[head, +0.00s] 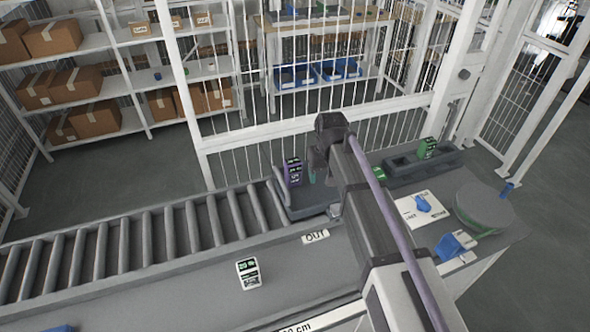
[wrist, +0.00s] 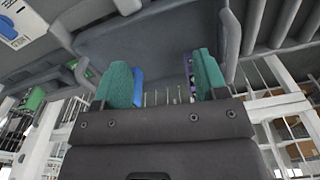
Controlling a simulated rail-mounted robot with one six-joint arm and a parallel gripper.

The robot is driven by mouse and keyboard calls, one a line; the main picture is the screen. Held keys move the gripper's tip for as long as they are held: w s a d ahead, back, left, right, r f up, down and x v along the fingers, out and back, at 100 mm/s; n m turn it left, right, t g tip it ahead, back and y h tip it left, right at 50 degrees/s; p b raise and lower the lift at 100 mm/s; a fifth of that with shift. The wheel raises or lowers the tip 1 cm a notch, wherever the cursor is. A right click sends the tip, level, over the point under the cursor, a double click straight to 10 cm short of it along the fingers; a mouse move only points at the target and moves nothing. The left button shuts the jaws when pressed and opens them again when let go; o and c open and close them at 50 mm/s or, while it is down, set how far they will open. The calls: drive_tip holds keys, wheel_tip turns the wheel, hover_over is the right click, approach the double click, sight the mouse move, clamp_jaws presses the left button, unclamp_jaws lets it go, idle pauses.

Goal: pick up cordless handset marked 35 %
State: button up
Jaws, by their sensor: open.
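Several upright handsets show in the head view, their marks too small to read surely, so I cannot tell which is marked 35 %. A purple one (head: 293,172) stands in the grey tray (head: 312,208) at the conveyor's end. A purple thing (wrist: 187,68) shows beside the right finger and a blue thing (wrist: 138,88) beside the left, both partly hidden. Nothing is visibly held.
The roller conveyor (head: 145,237) runs left from the tray. White cards (head: 413,210) with blue things and a round grey stand (head: 484,207) are on the right of the counter. A barred fence (head: 245,165) stands behind. The counter around the white handset is clear.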

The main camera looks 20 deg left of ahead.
drive_tip(key=n, duration=0.1)
approach(293, 167)
drive_tip(key=s+d+f, duration=0.1)
drive_tip(key=s+d, duration=0.1)
drive_tip(key=shift+n+t, duration=0.3)
drive_tip(key=w+a, duration=0.1)
drive_tip(key=w, duration=0.1)
drive_tip(key=w+a, duration=0.1)
drive_tip(key=a, duration=0.1)
drive_tip(key=shift+w+f, duration=0.25)
drive_tip(key=shift+w, duration=0.1)
drive_tip(key=shift+d+f, duration=0.15)
drive_tip(key=f+b, duration=1.1)
drive_tip(key=shift+w+a, duration=0.2)
drive_tip(key=shift+w, duration=0.2)
drive_tip(key=shift+r, duration=0.3)
drive_tip(key=shift+c, duration=0.3)
drive_tip(key=c, duration=0.6)
